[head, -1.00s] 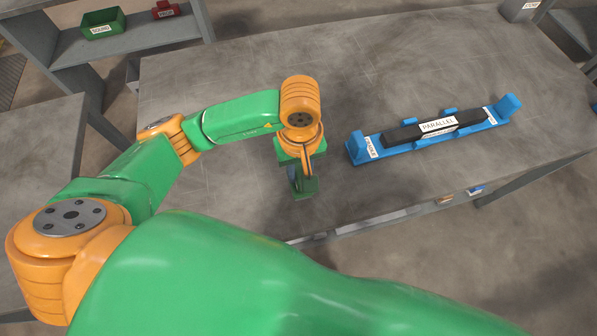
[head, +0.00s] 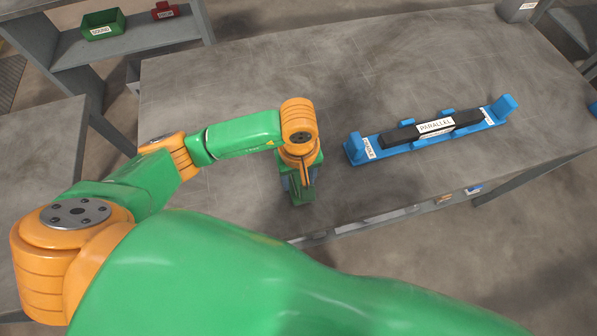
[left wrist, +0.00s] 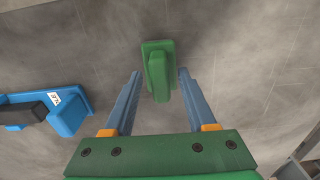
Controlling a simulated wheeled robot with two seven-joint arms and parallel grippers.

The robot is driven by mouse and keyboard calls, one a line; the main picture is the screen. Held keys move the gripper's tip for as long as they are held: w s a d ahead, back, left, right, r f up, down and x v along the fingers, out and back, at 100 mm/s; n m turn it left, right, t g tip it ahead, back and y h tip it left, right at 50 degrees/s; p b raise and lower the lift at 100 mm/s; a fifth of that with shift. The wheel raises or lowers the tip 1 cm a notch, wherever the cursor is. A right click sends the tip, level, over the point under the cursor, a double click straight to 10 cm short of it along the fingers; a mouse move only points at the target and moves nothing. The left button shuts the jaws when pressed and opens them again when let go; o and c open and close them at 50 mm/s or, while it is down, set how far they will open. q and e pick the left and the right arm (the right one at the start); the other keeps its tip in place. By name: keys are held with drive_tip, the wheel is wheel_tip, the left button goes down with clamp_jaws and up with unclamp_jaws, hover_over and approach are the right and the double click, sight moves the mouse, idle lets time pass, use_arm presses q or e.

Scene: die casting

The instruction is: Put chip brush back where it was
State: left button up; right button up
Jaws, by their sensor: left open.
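A green piece (head: 303,197) stands on the grey table near its front edge. In the left wrist view the green piece (left wrist: 158,72) shows as a flat plate with a raised block. I cannot tell whether this is the chip brush or its holder. My left gripper (head: 301,184) is directly over it, pointing down. In the left wrist view the left gripper's (left wrist: 160,78) two blue-grey fingers are apart, one on each side of the green piece, with gaps and no visible contact. My right gripper is not in view.
A blue holder (head: 390,148) with a black bar labelled PARALLEL (head: 436,127) lies to the right on the table. A green bin (head: 103,25) and a red bin (head: 165,10) sit on a shelf at the upper left. The table's back left is clear.

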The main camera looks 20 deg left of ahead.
sight(298, 180)
use_arm(q)
wheel_tip(298, 180, up, 12)
drive_tip(key=b, duration=0.1)
idle(0.5)
